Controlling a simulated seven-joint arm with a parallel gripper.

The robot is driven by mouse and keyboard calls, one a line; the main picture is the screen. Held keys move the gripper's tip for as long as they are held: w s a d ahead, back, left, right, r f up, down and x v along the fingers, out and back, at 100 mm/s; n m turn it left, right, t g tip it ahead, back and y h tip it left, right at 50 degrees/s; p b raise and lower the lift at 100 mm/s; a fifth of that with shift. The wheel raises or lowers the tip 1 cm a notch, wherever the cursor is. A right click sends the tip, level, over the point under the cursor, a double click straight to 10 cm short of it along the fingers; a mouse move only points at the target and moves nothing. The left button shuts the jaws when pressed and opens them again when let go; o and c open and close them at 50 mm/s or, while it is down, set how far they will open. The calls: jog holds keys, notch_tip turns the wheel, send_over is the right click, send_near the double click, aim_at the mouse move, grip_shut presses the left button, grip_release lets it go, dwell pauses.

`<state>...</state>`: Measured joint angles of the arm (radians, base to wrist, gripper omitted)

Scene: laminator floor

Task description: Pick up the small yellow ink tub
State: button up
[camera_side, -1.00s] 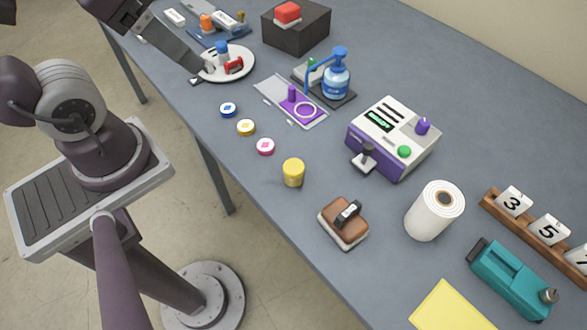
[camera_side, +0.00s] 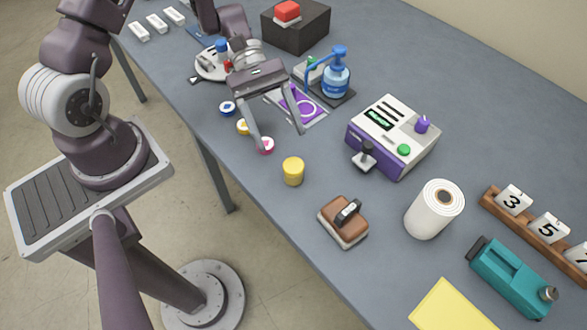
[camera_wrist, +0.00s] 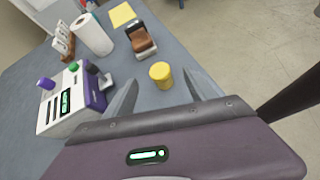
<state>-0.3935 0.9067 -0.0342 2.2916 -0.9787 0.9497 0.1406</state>
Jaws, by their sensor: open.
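The small yellow ink tub (camera_side: 293,171) stands upright on the grey table near its front edge. In the wrist view the yellow tub (camera_wrist: 160,74) shows ahead of my fingers, in the gap between them. My gripper (camera_side: 278,140) is open and empty. In the side view it hangs above the table, left of and behind the tub, apart from it. Its fingers partly cover the flat round discs and the purple-topped plate below. My open fingers also frame the lower part of the wrist view (camera_wrist: 165,90).
A white and purple machine (camera_side: 393,137) stands right of the tub. A brown block with a handle (camera_side: 343,221) and a white roll (camera_side: 434,210) are nearer the front. A blue pump bottle (camera_side: 336,80) stands behind. Bare table surrounds the tub.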

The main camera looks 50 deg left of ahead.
aim_at(288, 160)
notch_tip(288, 160, down, 3)
jog(key=shift+s+d+n+h, duration=0.1)
jog(key=shift+n+h, duration=0.3)
jog(key=shift+n, duration=0.5)
jog(key=x, duration=0.7)
grip_shut()
